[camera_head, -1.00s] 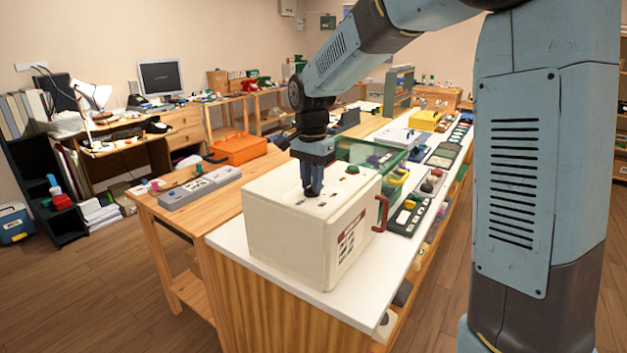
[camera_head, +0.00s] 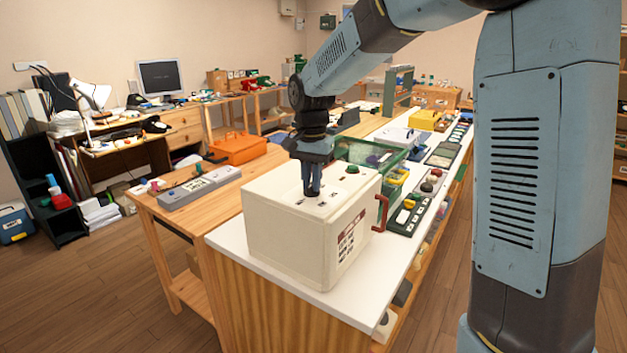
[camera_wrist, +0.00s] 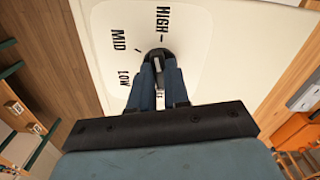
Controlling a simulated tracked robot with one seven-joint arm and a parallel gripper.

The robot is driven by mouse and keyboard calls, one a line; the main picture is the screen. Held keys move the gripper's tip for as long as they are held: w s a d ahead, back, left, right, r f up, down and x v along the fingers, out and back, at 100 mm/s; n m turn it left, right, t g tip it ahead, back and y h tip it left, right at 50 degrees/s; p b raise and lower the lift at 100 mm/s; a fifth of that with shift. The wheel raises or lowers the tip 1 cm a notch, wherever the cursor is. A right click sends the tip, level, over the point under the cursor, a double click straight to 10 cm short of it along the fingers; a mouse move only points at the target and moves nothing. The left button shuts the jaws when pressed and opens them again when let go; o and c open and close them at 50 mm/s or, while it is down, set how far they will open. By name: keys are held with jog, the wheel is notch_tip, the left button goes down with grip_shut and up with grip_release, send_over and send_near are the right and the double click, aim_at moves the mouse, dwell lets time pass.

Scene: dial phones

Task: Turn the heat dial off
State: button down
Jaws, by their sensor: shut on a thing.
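The heat dial (camera_wrist: 158,53) is a small dark round knob on the white top of a cream box (camera_head: 290,235). In the wrist view, the labels HIGH, MID and LOW are printed around it; another label below it is mostly hidden by my fingers. My gripper (camera_wrist: 160,66) points down, its two blue fingers shut on the dial from both sides. A light bar shows between the fingertips, but I cannot tell the dial's exact setting.
A green knob (camera_head: 352,170) sits on the box top behind my gripper. A red handle (camera_head: 381,213) sticks out from the box's right side. A green crate (camera_head: 368,152) and a dark panel with knobs (camera_head: 408,220) stand close behind and right. The white counter's front edge is bare.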

jog(key=n, duration=0.4)
jog(key=shift+s+n, duration=0.1)
jog(key=shift+n, duration=0.2)
jog(key=n, duration=0.3)
jog(key=shift+f+n, duration=0.1)
jog(key=shift+n, duration=0.2)
jog(key=n, duration=0.4)
jog(key=shift+n, duration=0.3)
jog(key=n, duration=0.3)
jog(key=shift+n, duration=0.3)
jog(key=n, duration=0.4)
jog(key=shift+n, duration=0.3)
jog(key=n, duration=0.3)
jog(key=shift+n, duration=0.3)
jog(key=n, duration=0.4)
jog(key=shift+n, duration=2.2)
